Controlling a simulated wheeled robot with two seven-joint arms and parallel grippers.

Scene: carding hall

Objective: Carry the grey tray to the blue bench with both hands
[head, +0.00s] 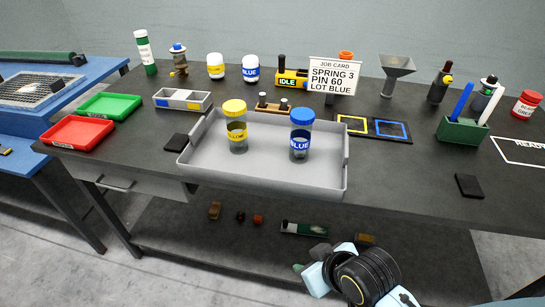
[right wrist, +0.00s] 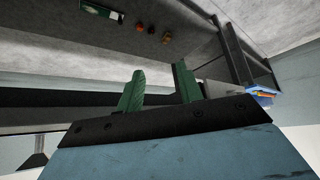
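The grey tray (head: 255,172) lies on the dark table near its front edge. A yellow-lidded clear jar (head: 236,128) and a blue-lidded clear jar (head: 301,136) stand upright in it. The blue bench (head: 98,69) is at the far left, beside the dark table. My right gripper (head: 308,262) is in front of and lower than the table's front edge, apart from the tray. In the right wrist view its two green fingers (right wrist: 158,72) stand apart with nothing between them. My left gripper is not in view.
A red tray (head: 77,133), a green tray (head: 110,105) and a divided box (head: 183,99) stand left of the grey tray. A job card (head: 334,76) and a marked board (head: 374,128) are behind and right. Small black pads (head: 469,186) flank it. Several small items lie below the table.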

